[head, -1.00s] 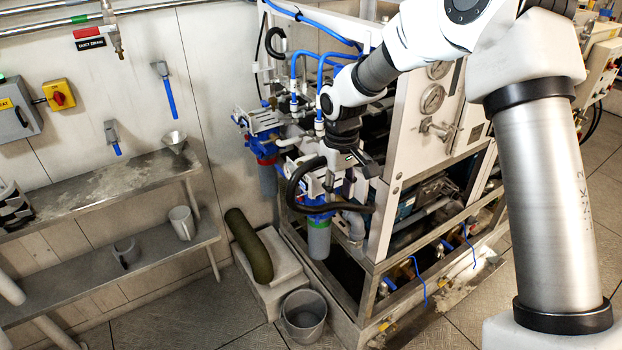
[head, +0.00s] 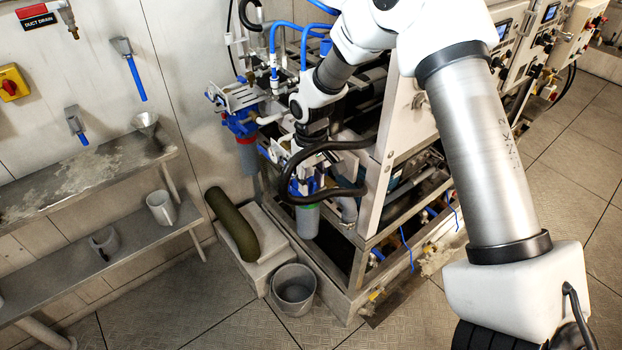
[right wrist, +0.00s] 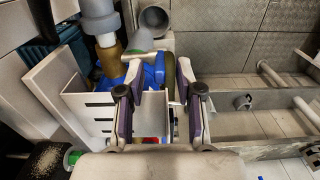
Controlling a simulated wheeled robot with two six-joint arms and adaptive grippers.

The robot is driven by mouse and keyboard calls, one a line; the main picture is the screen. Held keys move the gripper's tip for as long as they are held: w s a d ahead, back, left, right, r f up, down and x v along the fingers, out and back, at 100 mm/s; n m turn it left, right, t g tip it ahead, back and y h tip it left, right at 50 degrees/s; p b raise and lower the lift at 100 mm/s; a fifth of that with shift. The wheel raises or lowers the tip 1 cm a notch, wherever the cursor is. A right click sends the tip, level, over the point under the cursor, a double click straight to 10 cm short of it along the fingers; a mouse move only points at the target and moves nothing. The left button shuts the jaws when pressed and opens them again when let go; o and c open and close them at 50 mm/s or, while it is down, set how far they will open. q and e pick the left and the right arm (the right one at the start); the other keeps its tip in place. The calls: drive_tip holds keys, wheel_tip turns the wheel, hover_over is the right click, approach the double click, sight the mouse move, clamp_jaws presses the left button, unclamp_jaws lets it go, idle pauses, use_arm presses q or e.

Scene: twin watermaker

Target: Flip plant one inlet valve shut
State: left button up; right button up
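My right gripper (head: 308,152) reaches down to the front corner of the watermaker plant, close above a blue-headed filter (head: 306,222). A looped black hose hides part of its fingers. In the right wrist view the two fingers of the gripper (right wrist: 160,76) are apart, with blue fittings (right wrist: 153,76) and a grey pipe beyond them. A slotted white bracket (right wrist: 90,108) lies just left of the fingers. I cannot clearly pick out the inlet valve's handle, or tell whether a finger touches it. A second blue-headed filter (head: 248,155) hangs farther back. My left gripper is not in view.
The black hose (head: 345,192) loops around the work spot. A grey bucket (head: 294,288) and an olive bent cylinder (head: 232,225) on a pale block stand below. Metal shelves (head: 90,178) run along the left wall. The floor at front left is clear.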

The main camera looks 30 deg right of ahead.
drive_tip(key=shift+s+r, duration=0.2)
drive_tip(key=shift+s, duration=0.2)
clamp_jaws()
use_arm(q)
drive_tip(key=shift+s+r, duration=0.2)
use_arm(e)
drive_tip(key=shift+w, duration=0.15)
